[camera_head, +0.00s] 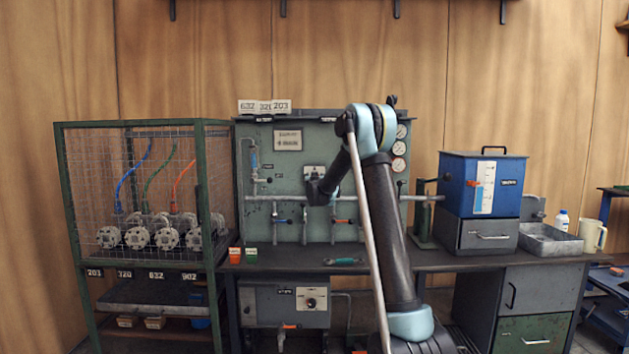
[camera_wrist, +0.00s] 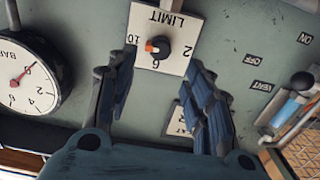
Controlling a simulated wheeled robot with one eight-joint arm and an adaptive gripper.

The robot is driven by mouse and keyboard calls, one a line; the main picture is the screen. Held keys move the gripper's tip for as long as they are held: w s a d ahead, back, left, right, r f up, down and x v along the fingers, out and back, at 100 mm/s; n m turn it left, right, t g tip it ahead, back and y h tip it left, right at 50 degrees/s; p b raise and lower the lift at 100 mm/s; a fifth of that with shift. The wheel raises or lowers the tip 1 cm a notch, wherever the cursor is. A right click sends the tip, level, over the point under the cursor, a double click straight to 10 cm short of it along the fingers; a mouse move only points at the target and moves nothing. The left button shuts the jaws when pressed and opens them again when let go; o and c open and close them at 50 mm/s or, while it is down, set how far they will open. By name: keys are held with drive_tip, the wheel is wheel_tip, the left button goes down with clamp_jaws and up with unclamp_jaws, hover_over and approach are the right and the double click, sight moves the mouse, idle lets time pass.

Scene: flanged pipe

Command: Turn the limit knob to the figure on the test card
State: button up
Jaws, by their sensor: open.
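The limit knob (camera_wrist: 157,48) is black with an orange mark, on a white plate (camera_wrist: 178,18) lettered LIMIT, upside down in the wrist view. Its orange mark points left, towards the figure 10; figures 6 and 2 also show. My gripper (camera_wrist: 161,68) is open, with its blue-padded fingers on either side below the knob, apart from it. In the head view my gripper (camera_head: 318,192) is in front of the panel, just below the limit plate (camera_head: 314,170). A test card (camera_head: 288,140) hangs above left on the panel; its print is too small to read surely.
A pressure gauge (camera_wrist: 25,78) is left of the knob in the wrist view. Pipes with blue and red valve handles (camera_head: 343,221) run below my gripper. A wire cage (camera_head: 140,190) stands left and a blue tank (camera_head: 482,184) right on the bench.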

drive_tip(key=w, duration=0.8)
drive_tip(key=shift+w, duration=0.25)
drive_tip(key=c, duration=1)
